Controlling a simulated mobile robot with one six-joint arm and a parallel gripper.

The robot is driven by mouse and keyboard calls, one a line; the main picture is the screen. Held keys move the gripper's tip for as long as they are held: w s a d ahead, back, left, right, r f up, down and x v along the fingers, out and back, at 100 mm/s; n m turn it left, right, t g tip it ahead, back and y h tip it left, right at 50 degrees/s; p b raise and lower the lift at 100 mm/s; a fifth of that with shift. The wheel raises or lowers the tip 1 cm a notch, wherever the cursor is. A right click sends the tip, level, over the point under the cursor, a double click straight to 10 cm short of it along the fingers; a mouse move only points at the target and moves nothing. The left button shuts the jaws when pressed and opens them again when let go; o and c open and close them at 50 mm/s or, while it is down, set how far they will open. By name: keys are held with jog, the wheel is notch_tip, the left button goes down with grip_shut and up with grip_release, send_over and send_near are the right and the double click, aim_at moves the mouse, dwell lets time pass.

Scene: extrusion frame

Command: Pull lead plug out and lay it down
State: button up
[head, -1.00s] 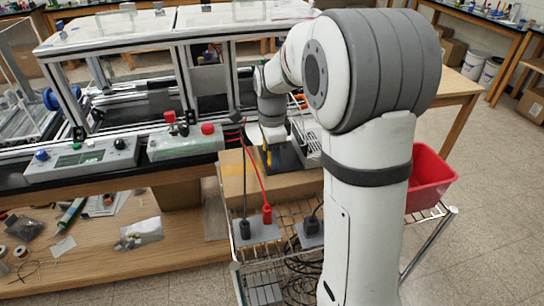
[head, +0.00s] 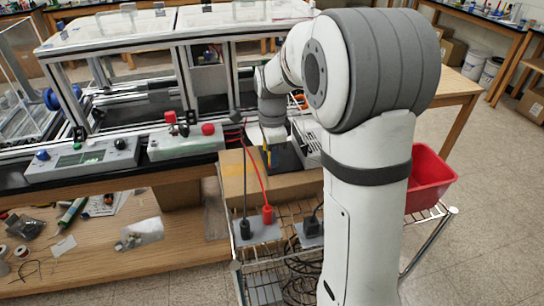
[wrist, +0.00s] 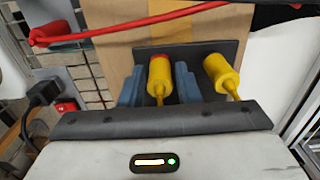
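A yellow lead plug with a red top (wrist: 160,78) stands at the dark panel (wrist: 198,53) in the wrist view. A second yellow plug (wrist: 219,73) sits to its right, outside the fingers. My gripper (wrist: 160,84) has its two blue-grey fingers on either side of the red-topped plug, close to it. Whether they press on it cannot be told. In the head view my gripper (head: 270,135) is low over the dark box (head: 284,157), with a bit of yellow (head: 267,155) by it. My arm hides much of this spot.
A cardboard box (head: 235,180) lies under the dark box on a wire cart. A red lead (head: 255,165) hangs to a red plug (head: 267,214) in a grey block. A red bin (head: 430,180) stands at right. A framed enclosure and control boxes (head: 187,143) stand at left.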

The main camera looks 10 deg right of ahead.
grip_shut()
jog(key=shift+r, duration=0.15)
jog(key=shift+r+p, duration=2.3)
jog(key=shift+r, duration=0.55)
